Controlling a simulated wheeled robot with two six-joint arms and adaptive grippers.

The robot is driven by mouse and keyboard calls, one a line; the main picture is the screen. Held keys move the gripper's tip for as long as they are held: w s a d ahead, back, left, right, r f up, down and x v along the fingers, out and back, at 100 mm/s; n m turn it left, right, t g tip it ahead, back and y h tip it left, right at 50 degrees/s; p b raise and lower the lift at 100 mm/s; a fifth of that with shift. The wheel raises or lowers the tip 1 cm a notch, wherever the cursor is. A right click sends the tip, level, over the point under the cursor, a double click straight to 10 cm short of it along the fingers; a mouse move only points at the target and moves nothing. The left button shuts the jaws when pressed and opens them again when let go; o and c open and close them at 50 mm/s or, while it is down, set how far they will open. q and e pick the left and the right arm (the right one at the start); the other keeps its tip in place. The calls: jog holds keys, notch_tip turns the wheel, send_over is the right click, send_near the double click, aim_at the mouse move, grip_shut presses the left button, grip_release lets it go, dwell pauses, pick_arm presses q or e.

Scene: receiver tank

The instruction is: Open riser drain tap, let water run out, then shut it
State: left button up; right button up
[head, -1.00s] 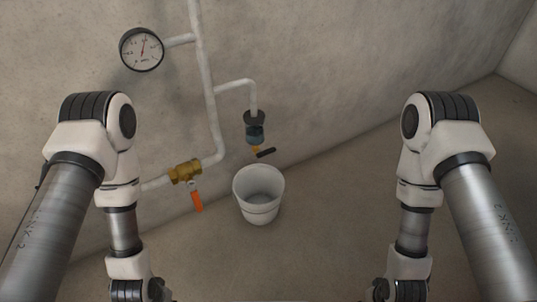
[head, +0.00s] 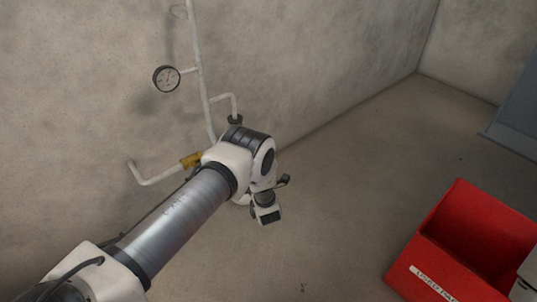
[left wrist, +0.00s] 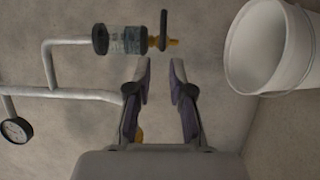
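In the left wrist view, the drain tap has a clear bowl (left wrist: 126,40), a brass outlet (left wrist: 172,42) and a black lever (left wrist: 163,30) set crosswise to the outlet. The white bucket (left wrist: 232,58) lies beyond the outlet, at the upper right. My left gripper (left wrist: 160,78) is open and empty, its fingertips below the lever in the picture and apart from it. In the head view, my left arm and gripper (head: 268,207) hide most of the tap and bucket; the tap's dark top (head: 235,120) shows. My right gripper is out of view.
White riser pipe (head: 201,75) runs along the wall with a gauge (head: 166,79) and a brass valve (head: 191,159). A labelled red bin (head: 413,258) stands at the lower right, and a grey-blue panel (head: 513,115) at the right edge. The floor between is mostly clear.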

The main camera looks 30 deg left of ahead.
pick_arm(q)
jog(key=b+x, duration=0.3)
jog(key=x, duration=0.4)
jog(key=shift+f+b, duration=0.25)
jog(key=shift+b, duration=0.05)
jog(key=shift+w+a, duration=0.15)
grip_shut()
jog(key=shift+r+m+p, duration=0.1)
jog(key=shift+m+p, duration=0.2)
jog(key=shift+w+r+m+g+h+p, duration=0.15)
jog(key=shift+m+g+p, duration=0.25)
jog(key=shift+m+g, duration=0.75)
jog(key=shift+s+r+m+g+h+p, duration=0.15)
jog(key=shift+m+g+p, duration=0.3)
jog(key=shift+m, duration=1.35)
jog(key=shift+w+f+m+g+h+p, duration=0.1)
jog(key=shift+w+m+g+h+p, duration=0.2)
jog(key=shift+m+g, duration=0.85)
jog(key=shift+s+m+t, duration=0.15)
jog(key=shift+m+t, duration=0.2)
jog(key=shift+m, duration=0.05)
